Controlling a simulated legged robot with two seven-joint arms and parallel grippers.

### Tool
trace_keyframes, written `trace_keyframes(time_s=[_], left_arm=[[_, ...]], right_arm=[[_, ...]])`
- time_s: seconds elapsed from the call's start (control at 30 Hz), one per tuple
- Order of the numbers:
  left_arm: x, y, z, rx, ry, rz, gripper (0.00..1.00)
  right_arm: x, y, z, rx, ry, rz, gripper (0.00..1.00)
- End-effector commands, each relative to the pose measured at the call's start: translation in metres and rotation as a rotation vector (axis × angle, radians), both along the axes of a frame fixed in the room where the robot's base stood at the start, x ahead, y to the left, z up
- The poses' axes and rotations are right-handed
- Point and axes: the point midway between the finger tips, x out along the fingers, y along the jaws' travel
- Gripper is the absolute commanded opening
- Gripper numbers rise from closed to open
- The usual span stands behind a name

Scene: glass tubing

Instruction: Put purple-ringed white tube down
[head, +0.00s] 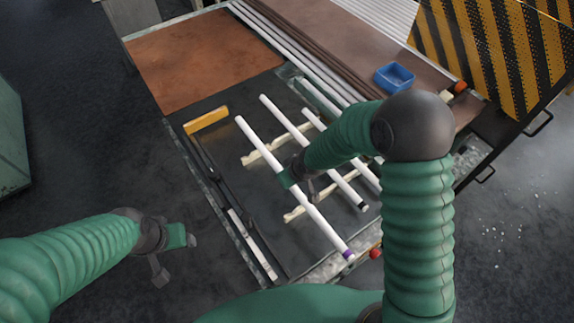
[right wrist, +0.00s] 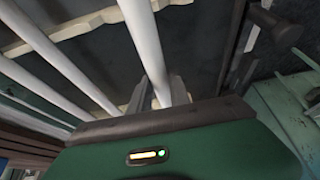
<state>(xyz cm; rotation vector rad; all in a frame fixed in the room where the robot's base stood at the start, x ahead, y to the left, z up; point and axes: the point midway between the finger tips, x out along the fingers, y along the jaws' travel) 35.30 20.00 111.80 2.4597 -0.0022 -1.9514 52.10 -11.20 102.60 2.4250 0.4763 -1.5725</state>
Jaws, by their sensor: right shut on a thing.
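The purple-ringed white tube (head: 322,224) runs diagonally across the dark bench, its purple end at the near right. My right gripper (head: 290,178) is shut on this tube near its middle. In the right wrist view, the tube (right wrist: 146,45) passes between the two fingers of the right gripper (right wrist: 158,94). The tube lies over or just above two cream notched rails (head: 252,158); I cannot tell whether it touches them. My left gripper (head: 176,258) is open and empty, off the bench's left side.
Several other white tubes (head: 278,113) lie on the rails to the right, one with a black end. A dark rail with a yellow block (head: 206,120) lies along the bench's left. A blue bin (head: 394,77) and a striped guard (head: 490,45) stand at the back right.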

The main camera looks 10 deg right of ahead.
Motion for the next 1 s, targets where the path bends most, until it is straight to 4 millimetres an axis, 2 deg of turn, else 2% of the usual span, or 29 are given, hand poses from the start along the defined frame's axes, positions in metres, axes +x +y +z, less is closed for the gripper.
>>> trace_keyframes(time_s=[0.1,0.3,0.37,0.5,0.6,0.67,0.73,1.0], left_arm=[[0.0,0.0,-0.011,0.0,0.0,0.0,0.59],[0.0,0.0,-0.019,0.0,0.0,0.0,0.59],[0.0,0.0,-0.029,0.0,-0.001,0.0,0.59],[0.0,0.0,-0.053,0.0,0.0,0.0,0.59],[0.0,0.0,-0.06,0.0,0.0,0.0,0.59],[0.0,0.0,-0.058,0.0,0.0,0.0,0.59],[0.0,0.0,-0.055,0.0,0.0,0.0,0.59],[0.0,0.0,-0.041,0.0,0.0,0.0,0.59]], right_arm=[[-0.023,0.004,0.0,-0.001,-0.002,0.001,0.0],[-0.046,0.01,0.002,0.006,0.001,-0.001,0.0],[-0.052,0.02,0.0,0.025,0.007,-0.005,0.0],[-0.074,0.056,0.0,0.092,0.036,-0.007,0.0],[-0.086,0.074,0.004,0.122,0.054,-0.003,0.0],[-0.084,0.078,0.007,0.13,0.06,0.0,0.0],[-0.074,0.079,0.009,0.132,0.064,0.0,0.0],[-0.014,0.073,0.004,0.132,0.065,0.0,0.0]])
